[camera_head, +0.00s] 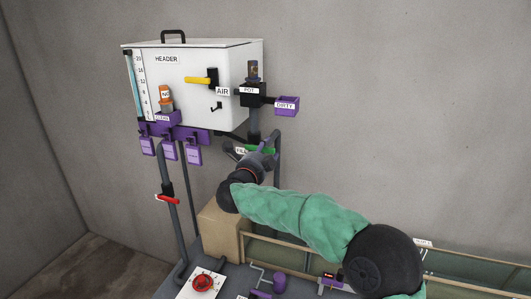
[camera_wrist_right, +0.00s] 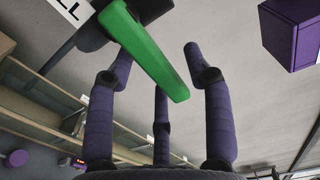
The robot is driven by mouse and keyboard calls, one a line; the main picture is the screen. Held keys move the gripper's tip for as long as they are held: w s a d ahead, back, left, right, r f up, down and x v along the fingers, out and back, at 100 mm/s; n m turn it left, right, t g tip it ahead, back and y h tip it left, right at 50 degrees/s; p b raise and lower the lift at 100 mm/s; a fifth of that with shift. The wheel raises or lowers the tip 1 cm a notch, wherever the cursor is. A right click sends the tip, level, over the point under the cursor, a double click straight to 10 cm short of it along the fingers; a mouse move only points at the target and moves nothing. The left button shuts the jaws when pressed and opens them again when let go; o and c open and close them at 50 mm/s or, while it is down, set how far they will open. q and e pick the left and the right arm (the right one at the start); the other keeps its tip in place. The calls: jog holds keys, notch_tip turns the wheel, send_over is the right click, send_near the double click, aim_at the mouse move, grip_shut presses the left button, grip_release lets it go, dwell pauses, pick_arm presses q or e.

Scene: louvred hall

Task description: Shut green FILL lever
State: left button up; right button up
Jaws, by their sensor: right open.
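The green FILL lever (camera_head: 262,149) shows partly behind my right gripper (camera_head: 253,158), below the header tank. In the right wrist view, the lever (camera_wrist_right: 150,52) is a long green bar running from the top edge down to a free end between my fingers. My right gripper (camera_wrist_right: 159,70) is open, with its fingers spread on either side of the bar. The left fingertip is close to the bar's edge; whether it touches I cannot tell. A white label with part of the word FILL (camera_wrist_right: 70,10) is beside the lever's root. My left gripper is out of view.
The white header tank (camera_head: 188,100) has a yellow AIR lever (camera_head: 198,80). A POT fitting (camera_head: 251,96) and purple DIRTY box (camera_head: 287,106) are near my gripper. A red lever (camera_head: 167,199) is lower left. A cardboard box (camera_head: 222,234) stands below my wrist.

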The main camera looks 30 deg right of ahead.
jog(key=v, duration=1.2)
